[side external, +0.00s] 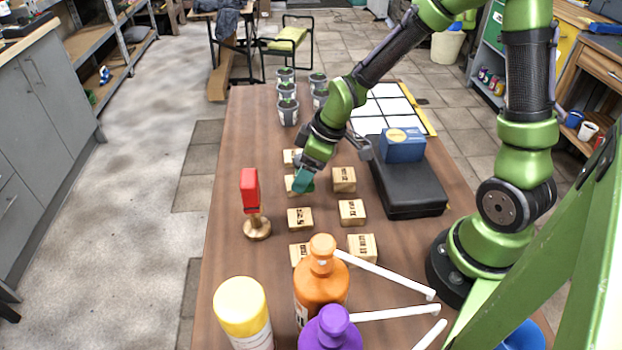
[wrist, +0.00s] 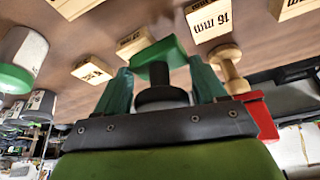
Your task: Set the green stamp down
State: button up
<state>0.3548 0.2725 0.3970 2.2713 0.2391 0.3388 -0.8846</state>
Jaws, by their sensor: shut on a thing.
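My gripper (wrist: 161,85) has two teal fingers, closed on the green stamp (wrist: 160,52). In the wrist view the stamp's green part lies between the fingertips. In the side view the green stamp (side external: 303,184) shows at the end of my gripper, low over the rows of wooden blocks, in front of one block (side external: 291,182). Whether it touches a block or the table cannot be told. A red stamp (side external: 250,190) stands upright on its round wooden base, left of my gripper; it also shows in the wrist view (wrist: 262,115).
Several labelled wooden blocks (side external: 344,179) stand in two rows on the brown table (side external: 235,130). Grey jars (side external: 288,112) are behind. A black case (side external: 408,190) with a blue box (side external: 402,145) is at right. Orange (side external: 321,285), purple and yellow bottles are in front.

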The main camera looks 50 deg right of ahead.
jog(key=shift+m, duration=0.6)
jog(key=w+d, duration=0.5)
jog(key=w, duration=0.1)
jog(key=shift+w+d+r, duration=0.15)
jog(key=shift+d+r, duration=0.1)
jog(key=shift+d, duration=0.15)
jog(key=w, duration=0.5)
jog(key=w+f, duration=0.1)
jog(key=w, duration=0.9)
jog(key=shift+w+d+f, duration=0.1)
jog(key=shift+d+f, duration=0.1)
jog(key=shift+d, duration=0.1)
jog(key=shift+f, duration=1.7)
jog(key=shift+f, duration=0.15)
jog(key=o, duration=1)
jog(key=shift+o, duration=0.2)
